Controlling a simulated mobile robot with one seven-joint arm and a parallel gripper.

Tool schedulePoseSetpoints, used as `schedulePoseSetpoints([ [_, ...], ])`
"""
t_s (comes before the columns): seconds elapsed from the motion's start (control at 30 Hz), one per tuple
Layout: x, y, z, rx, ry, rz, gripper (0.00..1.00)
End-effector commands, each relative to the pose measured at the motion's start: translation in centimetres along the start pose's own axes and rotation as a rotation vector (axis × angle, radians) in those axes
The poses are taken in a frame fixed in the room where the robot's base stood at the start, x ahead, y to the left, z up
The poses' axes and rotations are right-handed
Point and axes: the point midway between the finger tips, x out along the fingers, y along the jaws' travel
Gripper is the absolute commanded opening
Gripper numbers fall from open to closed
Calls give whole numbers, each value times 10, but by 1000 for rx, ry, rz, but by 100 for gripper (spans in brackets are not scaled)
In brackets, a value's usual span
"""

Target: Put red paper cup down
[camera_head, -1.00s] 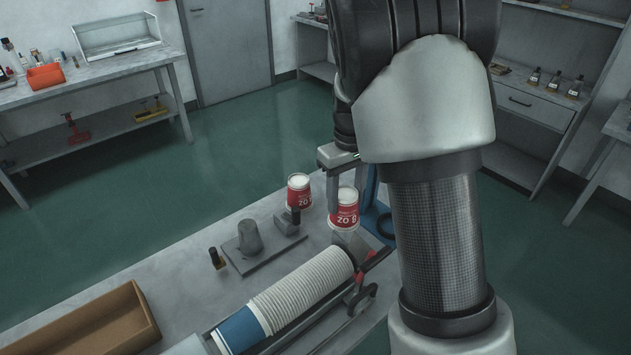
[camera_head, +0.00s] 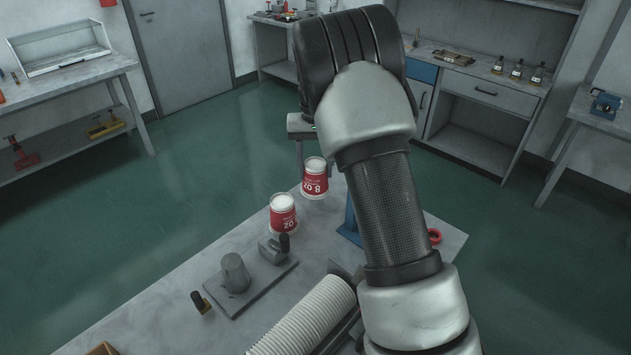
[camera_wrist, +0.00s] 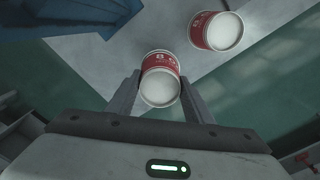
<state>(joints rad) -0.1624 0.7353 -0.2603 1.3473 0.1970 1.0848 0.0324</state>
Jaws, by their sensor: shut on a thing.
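A red paper cup (camera_head: 315,180) with white "8 OZ" lettering is held between the two fingers of my gripper (camera_head: 305,152). In the head view the lettering is upside down and the cup's pale round end faces up. In the wrist view this held cup (camera_wrist: 160,72) sits between both fingertips of my gripper (camera_wrist: 158,90). It appears above the far edge of the table; how high I cannot tell. A second red cup (camera_head: 283,214) stands on the table to the left and nearer; it also shows at the upper right of the wrist view (camera_wrist: 218,32).
The grey table (camera_head: 185,262) carries a fixture with a grey cup-shaped form (camera_head: 235,273), a toggle clamp (camera_head: 275,248) and a stack of white cups (camera_head: 308,318). A blue part (camera_head: 350,220) stands right of the held cup. Green floor (camera_head: 190,160) lies beyond.

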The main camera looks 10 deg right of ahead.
Motion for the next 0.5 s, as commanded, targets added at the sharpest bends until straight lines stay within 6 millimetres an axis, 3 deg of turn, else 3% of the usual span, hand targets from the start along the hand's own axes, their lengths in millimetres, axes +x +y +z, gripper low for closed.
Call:
schedulePoseSetpoints([
  [0.33,38,1,1,-1,-3,2,23],
  [0.5,42,0,0,-1,2,0,23],
])
